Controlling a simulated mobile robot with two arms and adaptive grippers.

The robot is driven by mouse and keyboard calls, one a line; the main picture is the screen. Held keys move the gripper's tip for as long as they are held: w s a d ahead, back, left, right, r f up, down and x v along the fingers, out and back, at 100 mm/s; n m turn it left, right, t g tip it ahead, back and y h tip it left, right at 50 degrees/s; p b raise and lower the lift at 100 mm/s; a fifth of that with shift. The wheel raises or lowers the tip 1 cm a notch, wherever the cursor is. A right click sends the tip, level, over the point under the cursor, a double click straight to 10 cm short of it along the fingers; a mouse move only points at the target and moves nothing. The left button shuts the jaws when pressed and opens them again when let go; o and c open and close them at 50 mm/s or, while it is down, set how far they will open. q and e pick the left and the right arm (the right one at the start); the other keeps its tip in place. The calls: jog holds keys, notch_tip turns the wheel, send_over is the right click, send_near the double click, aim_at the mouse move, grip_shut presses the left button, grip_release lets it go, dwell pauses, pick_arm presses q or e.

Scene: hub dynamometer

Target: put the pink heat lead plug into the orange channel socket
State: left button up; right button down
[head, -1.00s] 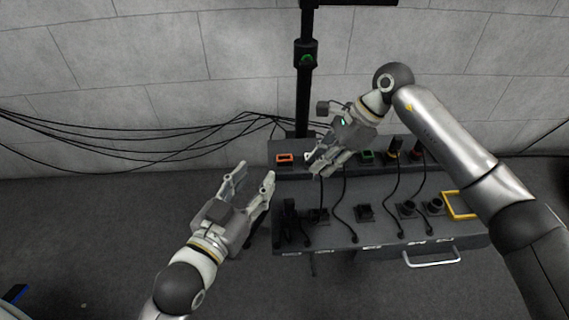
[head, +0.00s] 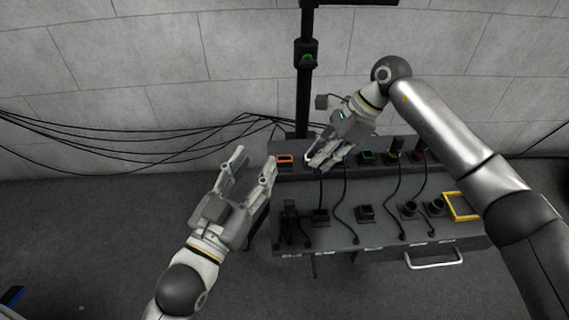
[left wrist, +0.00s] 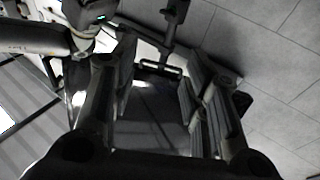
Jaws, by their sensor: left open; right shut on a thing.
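The orange channel socket (head: 285,159) is at the left end of the raised back row of the bench. My right gripper (head: 315,161) is just right of it, apart from it, with its fingers pointing down and left. It is shut on a plug that its fingers hide; I see no pink. A black cable hangs below the fingers. My left gripper (head: 256,162) is open and empty, in front and left of the orange socket. The left wrist view shows its spread fingers (left wrist: 160,85) with nothing between them.
A green socket (head: 366,156) and plugs with yellow and red parts stand further right in the back row. Several black holders and cables are on the lower bench top (head: 340,185). A black post (head: 303,90) rises behind. A yellow frame (head: 461,206) is at the right.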

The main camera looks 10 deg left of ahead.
pick_arm(q)
jog(key=shift+s+d+r+t+h+b, duration=0.1)
jog(key=shift+s+r+t+h+b, duration=0.2)
jog(key=shift+r, duration=0.35)
jog(key=shift+w+d+r+t+h, duration=0.1)
jog(key=shift+r+t, duration=0.3)
jog(key=shift+r, duration=0.2)
pick_arm(e)
jog(key=s+a, duration=0.2)
jog(key=a, duration=0.5)
jog(key=shift+a, duration=0.15)
jog(key=shift+w, duration=0.1)
